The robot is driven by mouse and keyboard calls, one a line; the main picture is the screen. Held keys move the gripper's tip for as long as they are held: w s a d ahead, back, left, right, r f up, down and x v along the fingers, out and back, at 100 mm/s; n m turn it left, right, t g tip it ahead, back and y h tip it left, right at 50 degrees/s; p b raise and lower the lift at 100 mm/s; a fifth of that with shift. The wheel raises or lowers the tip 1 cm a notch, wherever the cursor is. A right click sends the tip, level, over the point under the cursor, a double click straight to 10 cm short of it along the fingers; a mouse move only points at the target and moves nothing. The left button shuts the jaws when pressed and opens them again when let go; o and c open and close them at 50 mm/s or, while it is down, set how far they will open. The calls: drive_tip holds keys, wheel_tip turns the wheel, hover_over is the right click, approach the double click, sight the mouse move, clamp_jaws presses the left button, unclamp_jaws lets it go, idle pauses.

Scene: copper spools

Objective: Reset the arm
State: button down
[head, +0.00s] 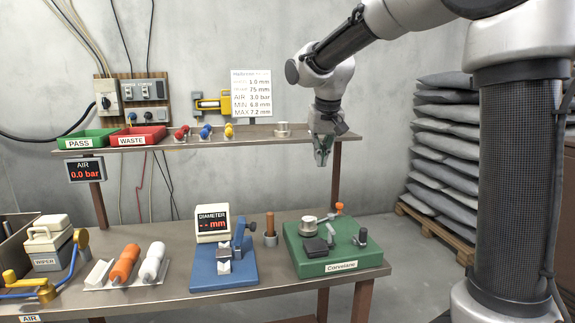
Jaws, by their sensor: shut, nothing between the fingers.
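My arm reaches in from the upper right in the head view. My gripper (322,158) hangs pointing down in front of the right end of the back shelf, above and behind the green Corvolane fixture (340,266). Its fingers are together with nothing held, and it touches nothing that I can see. The fixture bears a metal disc, a dark block and an orange knob.
The shelf (250,138) holds a green PASS tray (88,139) and a red WASTE tray (136,136). Grey sacks (445,150) are stacked at right.

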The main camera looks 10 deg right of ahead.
drive_tip(key=s+d+f, duration=0.1)
drive_tip(key=s+d, duration=0.2)
drive_tip(key=s, duration=0.7)
drive_tip(key=s+d+f, duration=0.2)
drive_tip(key=s+d, duration=0.1)
drive_tip(key=s, duration=0.7)
drive_tip(key=s+d+f+n, duration=0.1)
drive_tip(key=s+d, duration=0.3)
drive_tip(key=s, duration=0.7)
drive_tip(key=shift+f, duration=0.7)
drive_tip(key=shift+d, duration=0.1)
